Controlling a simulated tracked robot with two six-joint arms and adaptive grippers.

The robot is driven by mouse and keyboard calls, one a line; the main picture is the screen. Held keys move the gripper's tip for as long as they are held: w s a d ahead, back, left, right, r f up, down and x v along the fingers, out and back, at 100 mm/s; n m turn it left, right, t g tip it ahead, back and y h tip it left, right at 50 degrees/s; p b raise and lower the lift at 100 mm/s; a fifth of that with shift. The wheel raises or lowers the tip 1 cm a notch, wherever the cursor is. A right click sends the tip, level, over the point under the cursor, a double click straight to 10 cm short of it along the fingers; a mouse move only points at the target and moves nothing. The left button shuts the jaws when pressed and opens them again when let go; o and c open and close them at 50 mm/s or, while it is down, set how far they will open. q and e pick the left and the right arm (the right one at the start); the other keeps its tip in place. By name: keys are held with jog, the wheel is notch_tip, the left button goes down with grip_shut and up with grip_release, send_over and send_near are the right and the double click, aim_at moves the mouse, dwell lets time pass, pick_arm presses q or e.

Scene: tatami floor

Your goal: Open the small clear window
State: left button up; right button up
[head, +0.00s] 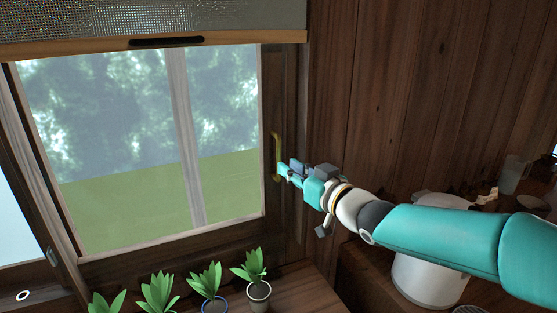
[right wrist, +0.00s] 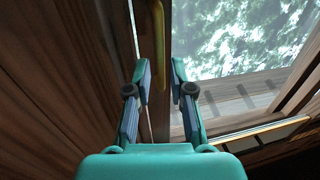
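The clear window (head: 130,140) fills the left and middle of the head view, with trees and grass behind its glass; it also shows in the right wrist view (right wrist: 235,45). A brass vertical handle (head: 277,157) is on the right side of its dark wooden frame. My right gripper (head: 281,170) is at the handle's lower part. In the right wrist view its two fingers (right wrist: 162,72) are apart, and the handle (right wrist: 158,40) runs down into the gap between the fingertips. I cannot tell whether either finger touches it. My left gripper is in neither view.
Several potted plants (head: 257,277) stand on the wooden surface below the window. A textured blind (head: 160,18) with a wooden bottom bar hangs above. A white cylindrical container (head: 425,279) stands under my right arm. A plank wall (head: 400,90) rises to the right.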

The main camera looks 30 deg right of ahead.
aim_at(279, 179)
jog(key=w, duration=0.5)
jog(key=shift+a+p, duration=0.35)
grip_shut()
